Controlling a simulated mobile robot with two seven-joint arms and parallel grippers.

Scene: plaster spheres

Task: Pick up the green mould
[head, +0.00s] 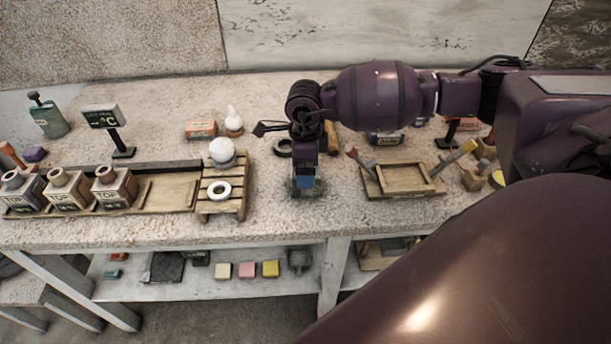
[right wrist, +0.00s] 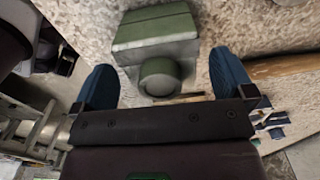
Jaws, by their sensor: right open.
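The green mould (right wrist: 155,35), a block with a round neck, stands on the stone worktop in the right wrist view. Its neck points toward my right gripper (right wrist: 164,78), whose blue fingers are open and spread to either side of the neck. Nothing is held between them. In the head view my right gripper (head: 304,182) points down at the worktop right of the small slatted stand, and it hides most of the mould there. My left gripper is not in view.
Several TOP-labelled moulds (head: 68,188) stand on a long wooden board at left. A slatted stand (head: 236,206) holds a white sphere (head: 222,152) and a white ring (head: 219,190). A wooden tray (head: 404,192) lies to the right. The worktop's front edge is close to the gripper.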

